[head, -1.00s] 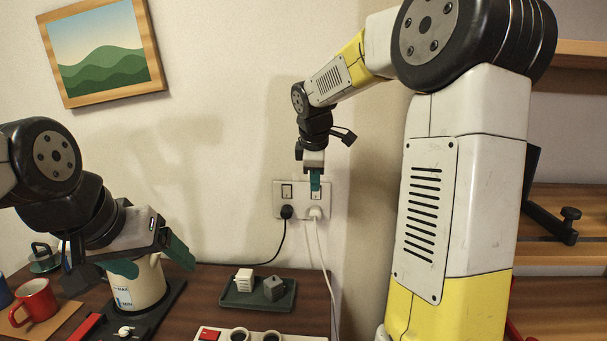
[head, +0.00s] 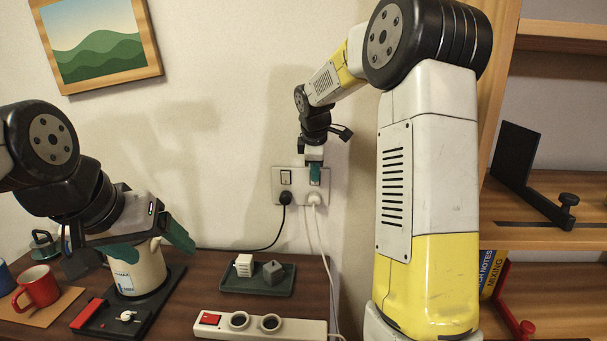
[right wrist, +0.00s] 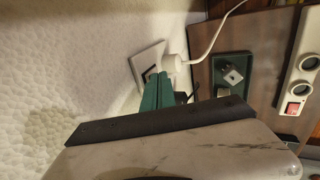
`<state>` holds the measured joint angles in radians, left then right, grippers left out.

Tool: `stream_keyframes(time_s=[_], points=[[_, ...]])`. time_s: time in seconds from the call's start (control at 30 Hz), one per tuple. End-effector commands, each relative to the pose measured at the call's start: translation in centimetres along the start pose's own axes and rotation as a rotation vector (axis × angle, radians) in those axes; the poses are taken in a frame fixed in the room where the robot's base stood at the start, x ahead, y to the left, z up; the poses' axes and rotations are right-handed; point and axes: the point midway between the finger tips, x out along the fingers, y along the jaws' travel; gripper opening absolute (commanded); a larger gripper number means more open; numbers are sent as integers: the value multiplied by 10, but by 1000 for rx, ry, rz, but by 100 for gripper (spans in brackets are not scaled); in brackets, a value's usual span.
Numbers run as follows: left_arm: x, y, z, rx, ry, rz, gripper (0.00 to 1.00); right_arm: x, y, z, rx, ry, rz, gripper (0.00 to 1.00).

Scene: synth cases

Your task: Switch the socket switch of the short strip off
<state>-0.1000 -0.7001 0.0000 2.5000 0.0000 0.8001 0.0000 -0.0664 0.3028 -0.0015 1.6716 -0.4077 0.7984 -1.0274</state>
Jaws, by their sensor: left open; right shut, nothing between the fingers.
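A white wall plate (head: 278,197) holds two switches and two plugs. The left switch (head: 286,177) sits above a black plug (head: 285,197). A white plug (head: 314,198) sits in the right socket, its white cord running down toward the right end of the white strip (head: 285,326). My right gripper (head: 315,176) is shut and empty at the right switch, hiding most of it; I cannot tell if it touches. In the right wrist view its teal fingers (right wrist: 157,92) point at the wall plate (right wrist: 146,60) beside the white plug (right wrist: 170,63). My left gripper (head: 138,252) is open by the kettle.
The kettle (head: 145,272) stands on a dark base at the left. A red mug (head: 38,287) is beside it. The strip has a red switch (head: 210,318). Shelves (head: 560,240) stand at the right.

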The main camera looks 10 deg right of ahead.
Motion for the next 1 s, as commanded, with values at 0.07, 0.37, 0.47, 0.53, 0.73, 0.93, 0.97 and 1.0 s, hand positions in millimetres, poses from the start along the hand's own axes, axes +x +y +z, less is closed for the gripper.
stream_keyframes(time_s=[0.07,0.37,0.47,0.53,0.73,0.93,0.97,1.0], points=[[0,0,0,0,0,0,78,0,4,0,1,0,0,0],[0,0,0,0,0,0,78,0,4,0,1,0,1,0],[0,0,0,0,0,0,78,-4,6,0,1,0,2,0],[0,0,0,0,0,0,78,-7,8,0,1,0,3,0],[0,0,0,0,0,0,78,-15,11,0,1,1,3,0],[0,0,0,0,0,0,78,-15,10,0,0,1,1,0],[0,0,0,0,0,0,78,-15,10,0,0,1,1,0],[0,0,0,0,0,0,78,-15,10,0,0,0,1,0]])
